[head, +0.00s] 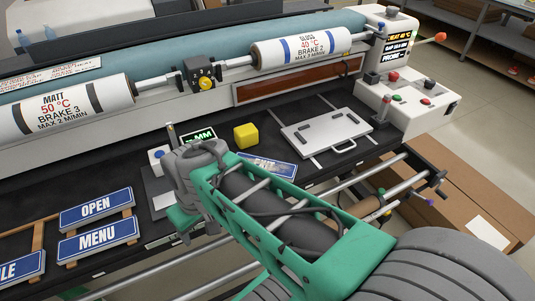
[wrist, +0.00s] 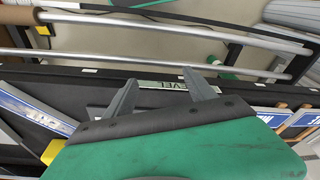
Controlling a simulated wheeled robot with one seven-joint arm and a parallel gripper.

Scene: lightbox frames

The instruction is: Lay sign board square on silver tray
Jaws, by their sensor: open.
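A blue sign board with white letters (head: 270,166) lies on the dark bench just in front of the silver tray, partly hidden by my arm. What looks like the same board is at the left of the wrist view (wrist: 35,112). The flat silver tray (head: 352,131) has dark bars on top and a handle at its front; no sign board lies on it. My gripper (wrist: 158,80) is open and empty above the bench, to one side of the board. In the head view its fingers are hidden behind my arm.
A yellow block (head: 246,135) stands left of the tray. OPEN (head: 95,208) and MENU (head: 97,240) boards lie on wooden strips at the left. Rollers (head: 305,48) line the back; a control box (head: 405,98) stands right of the tray. Metal rails (head: 350,180) run along the bench's front.

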